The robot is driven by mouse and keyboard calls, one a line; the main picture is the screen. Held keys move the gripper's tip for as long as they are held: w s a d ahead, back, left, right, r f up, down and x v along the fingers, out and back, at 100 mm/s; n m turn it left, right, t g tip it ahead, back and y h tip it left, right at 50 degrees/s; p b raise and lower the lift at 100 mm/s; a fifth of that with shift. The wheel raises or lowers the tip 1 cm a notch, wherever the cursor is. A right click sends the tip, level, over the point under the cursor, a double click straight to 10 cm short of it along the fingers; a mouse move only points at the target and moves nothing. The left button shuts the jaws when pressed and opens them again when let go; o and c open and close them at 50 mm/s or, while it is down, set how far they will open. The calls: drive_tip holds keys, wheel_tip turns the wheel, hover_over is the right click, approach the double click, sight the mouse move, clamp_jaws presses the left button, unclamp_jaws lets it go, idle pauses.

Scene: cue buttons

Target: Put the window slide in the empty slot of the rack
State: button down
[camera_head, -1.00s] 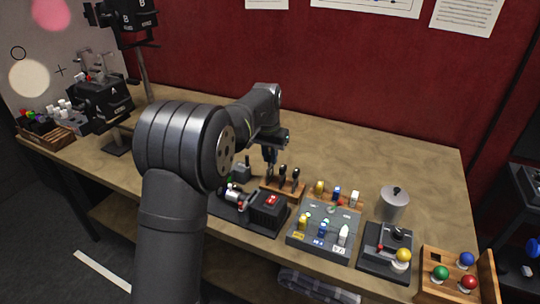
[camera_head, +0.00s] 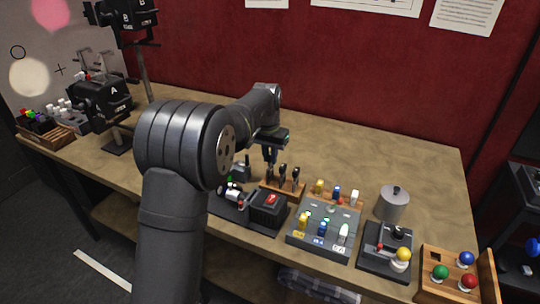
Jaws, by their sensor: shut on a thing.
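My gripper (camera_head: 270,152) points down over the left end of the small wooden rack (camera_head: 287,193) at the middle of the bench. It is shut on a thin dark piece, taken to be the window slide (camera_head: 270,168). The piece is upright, with its lower end at the rack's left end. I cannot tell whether it is inside a slot or just above it. Two dark slides with handles, a middle one (camera_head: 282,173) and a right one (camera_head: 295,176), stand in the rack. The slides' faces and the slot under my gripper are too small to make out.
A dark projector-like device (camera_head: 264,208) with a red switch stands in front of the rack. A grey button panel (camera_head: 325,236), a joystick box (camera_head: 386,250) and a metal canister (camera_head: 393,203) stand to the right. The bench behind the rack is clear.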

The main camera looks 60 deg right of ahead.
drive_tip(key=shift+f, duration=1.5)
idle(0.8)
drive_tip(key=c, duration=1.2)
unclamp_jaws()
drive_tip(key=shift+o, duration=0.2)
drive_tip(key=shift+r, duration=3.55)
drive_tip(key=shift+f, duration=0.1)
